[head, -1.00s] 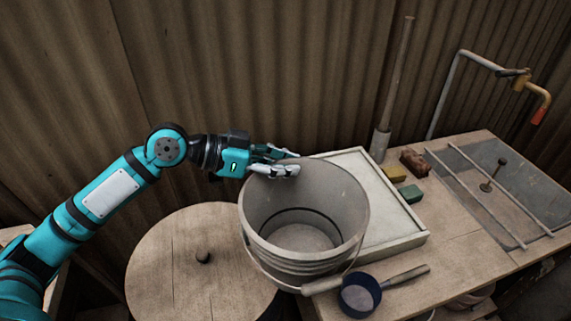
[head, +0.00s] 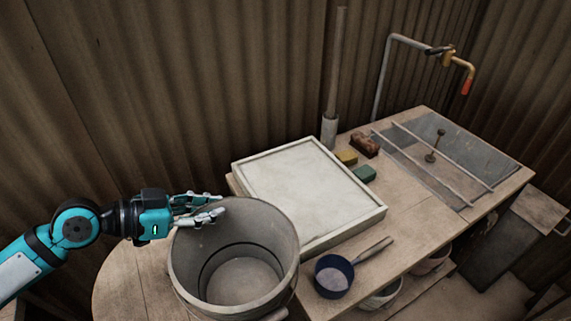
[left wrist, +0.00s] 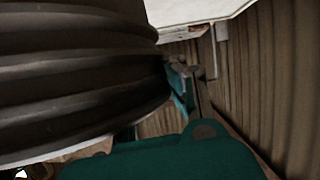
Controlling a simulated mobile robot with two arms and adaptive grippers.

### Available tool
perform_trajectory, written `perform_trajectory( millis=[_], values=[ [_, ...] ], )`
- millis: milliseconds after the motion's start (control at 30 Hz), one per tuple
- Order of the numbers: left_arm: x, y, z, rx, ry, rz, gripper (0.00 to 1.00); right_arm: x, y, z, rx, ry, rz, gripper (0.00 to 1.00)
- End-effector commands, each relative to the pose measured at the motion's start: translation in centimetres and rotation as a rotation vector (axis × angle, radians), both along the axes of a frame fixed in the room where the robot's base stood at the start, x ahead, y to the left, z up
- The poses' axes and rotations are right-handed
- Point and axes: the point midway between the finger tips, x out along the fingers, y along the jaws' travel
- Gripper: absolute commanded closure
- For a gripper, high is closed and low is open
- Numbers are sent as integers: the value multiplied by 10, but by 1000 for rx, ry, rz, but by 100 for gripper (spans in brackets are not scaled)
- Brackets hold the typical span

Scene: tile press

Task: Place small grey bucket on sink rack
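The grey bucket (head: 278,262) is at the lower middle of the head view, its open top facing me and its inside empty. In the left wrist view its dark ribbed side (left wrist: 75,75) fills the upper left. My left gripper (head: 212,207) is at the bucket's far left rim, its fingers closed about the rim; the exact contact is partly hidden. The sink rack, two thin bars (head: 443,156), lies across the grey sink (head: 480,150) at the right end of the bench, well away from the bucket. My right gripper does not show.
A pale framed tray (head: 300,185) lies on the bench just beyond the bucket. A blue scoop (head: 333,276) is right of the bucket. A yellow block (head: 347,158), a green block (head: 364,174) and a brown brush (head: 365,145) lie between tray and sink. A tap (head: 447,58) rises behind the sink.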

Motion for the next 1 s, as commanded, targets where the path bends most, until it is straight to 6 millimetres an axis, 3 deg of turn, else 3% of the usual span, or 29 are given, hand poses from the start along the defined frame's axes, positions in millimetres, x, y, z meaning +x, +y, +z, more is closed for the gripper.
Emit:
perform_trajectory(
  millis=[367,767,1000],
  values=[
    [-33,16,-31,-3,5,43,100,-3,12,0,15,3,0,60],
    [-30,13,-24,-11,-8,39,100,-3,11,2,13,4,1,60],
    [-31,15,-10,-6,-1,43,100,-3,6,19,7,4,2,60]
  ],
)
